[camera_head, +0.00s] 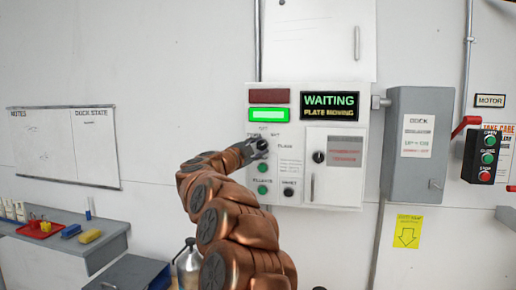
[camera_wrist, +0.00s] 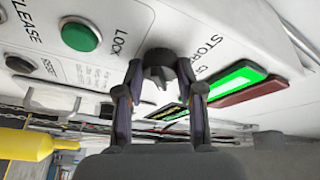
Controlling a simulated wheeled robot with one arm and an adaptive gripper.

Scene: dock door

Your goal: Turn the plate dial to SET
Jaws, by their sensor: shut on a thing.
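The plate dial (camera_wrist: 158,58) is a dark round knob on the white control panel (camera_head: 295,93). In the wrist view my gripper (camera_wrist: 160,74) has one finger on each side of it and is shut on it. The label STORE shows to the right of the dial and LOCK to its left. In the head view my gripper (camera_head: 254,149) reaches the upper left of the panel, and the dial (camera_head: 262,144) is partly hidden by it. Which mark the dial points at cannot be made out. The display (camera_head: 330,105) reads WAITING and PLATE MOVING.
A lit green lamp (camera_head: 269,115) sits under a dark red one (camera_head: 269,96). Green buttons (camera_head: 262,189) and a black knob (camera_head: 289,191) lie below the dial. A grey switch box (camera_head: 418,140) with a red lever stands right. A workbench (camera_head: 60,262) is at lower left.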

